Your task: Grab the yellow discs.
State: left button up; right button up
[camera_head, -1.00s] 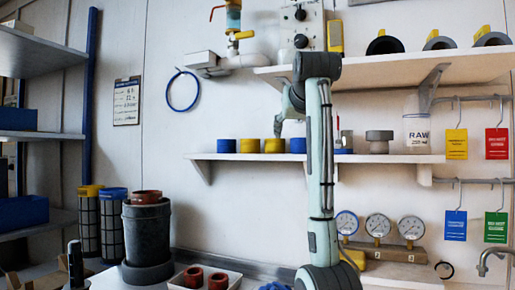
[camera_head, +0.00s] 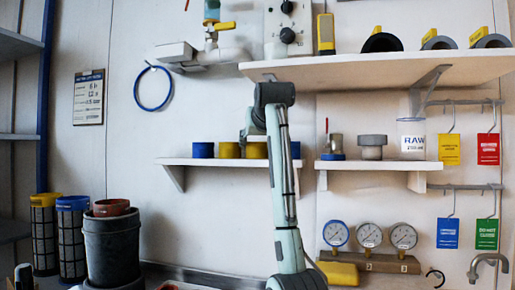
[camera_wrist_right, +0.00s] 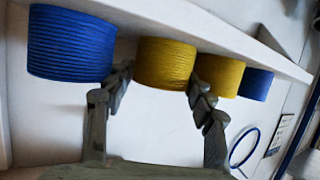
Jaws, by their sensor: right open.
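Two yellow discs (camera_head: 229,150) (camera_head: 256,151) stand side by side on the middle wall shelf, between blue discs (camera_head: 203,150) (camera_head: 295,150). My right arm partly covers the right end of this row. My right gripper (camera_head: 247,130) is at the yellow discs in the head view, mostly hidden by its own wrist. In the right wrist view my right gripper (camera_wrist_right: 158,80) is open and empty. One yellow disc (camera_wrist_right: 165,63) shows between its fingertips; one finger overlaps the other yellow disc (camera_wrist_right: 218,75). I cannot tell whether it touches. My left gripper is out of view.
An upper shelf (camera_head: 350,70) with grey rings hangs above the discs. To the right, a separate shelf (camera_head: 375,165) holds a RAW jar (camera_head: 411,140) and fittings. Gauges (camera_head: 370,236) stand below.

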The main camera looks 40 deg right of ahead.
jog(key=shift+w+d+f, duration=0.25)
jog(key=shift+w, duration=0.25)
jog(key=c, duration=0.8)
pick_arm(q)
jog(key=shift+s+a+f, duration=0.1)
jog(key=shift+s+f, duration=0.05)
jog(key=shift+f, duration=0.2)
pick_arm(e)
jog(key=shift+r, duration=0.1)
